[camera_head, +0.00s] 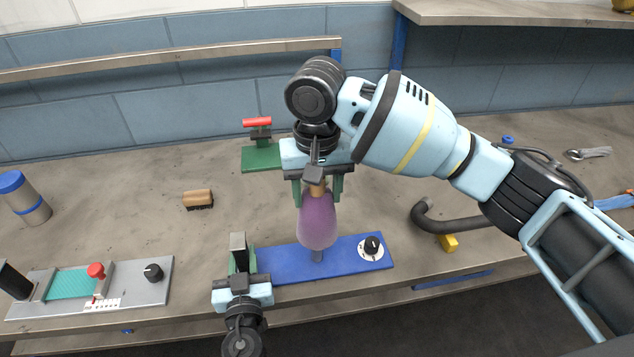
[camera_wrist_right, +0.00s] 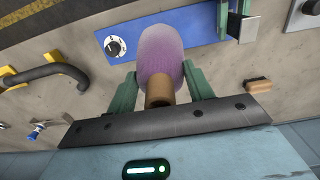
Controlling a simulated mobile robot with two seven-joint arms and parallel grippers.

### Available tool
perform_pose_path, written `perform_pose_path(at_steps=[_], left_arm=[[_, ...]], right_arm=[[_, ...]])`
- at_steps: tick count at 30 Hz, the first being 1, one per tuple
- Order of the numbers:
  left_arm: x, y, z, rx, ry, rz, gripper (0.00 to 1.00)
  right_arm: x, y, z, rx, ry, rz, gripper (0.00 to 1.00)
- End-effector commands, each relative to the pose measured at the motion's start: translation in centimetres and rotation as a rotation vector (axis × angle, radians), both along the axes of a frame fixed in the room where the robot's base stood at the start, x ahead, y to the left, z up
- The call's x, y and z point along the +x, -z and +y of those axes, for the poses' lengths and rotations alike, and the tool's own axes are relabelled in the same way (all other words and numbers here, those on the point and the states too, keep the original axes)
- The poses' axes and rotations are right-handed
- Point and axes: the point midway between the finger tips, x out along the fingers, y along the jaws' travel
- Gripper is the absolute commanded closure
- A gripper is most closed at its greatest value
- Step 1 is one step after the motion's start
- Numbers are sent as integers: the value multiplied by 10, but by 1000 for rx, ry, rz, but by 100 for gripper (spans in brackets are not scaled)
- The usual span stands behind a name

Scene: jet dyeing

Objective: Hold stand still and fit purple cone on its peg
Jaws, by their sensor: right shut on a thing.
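The purple cone (camera_head: 317,222) hangs upright with its brown tip up, and my right gripper (camera_head: 318,190) is shut on it near that tip. In the right wrist view the cone (camera_wrist_right: 160,55) sits between the green fingers. The blue stand (camera_head: 290,264) lies on the bench below.
A dial (camera_head: 372,246) is on the stand's right end. A grey control panel (camera_head: 130,283) with a red knob stands at left. A brown-topped brush (camera_head: 198,199), a green base with a red bar (camera_head: 261,157), and a dark hose (camera_head: 450,224) are nearby.

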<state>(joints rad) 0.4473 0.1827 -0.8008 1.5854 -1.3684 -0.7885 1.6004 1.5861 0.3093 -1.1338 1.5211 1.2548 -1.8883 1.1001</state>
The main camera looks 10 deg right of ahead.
Motion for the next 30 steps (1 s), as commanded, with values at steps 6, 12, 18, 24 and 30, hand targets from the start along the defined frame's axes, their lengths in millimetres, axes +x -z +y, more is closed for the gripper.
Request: perform_pose_path(at_steps=[6, 12, 18, 24, 30], left_arm=[[0, 0, 0, 0, 1, 1, 98], [0, 0, 0, 0, 1, 1, 98], [0, 0, 0, 0, 1, 1, 98], [0, 0, 0, 0, 1, 1, 98], [0, 0, 0, 0, 1, 1, 98]], right_arm=[[0, 13, 0, 2, 0, -1, 96], [0, 18, 0, 1, 0, -2, 96], [0, 16, 0, 2, -1, -2, 96], [0, 13, 0, 1, -1, -1, 96], [0, 13, 0, 1, 0, -1, 96]])
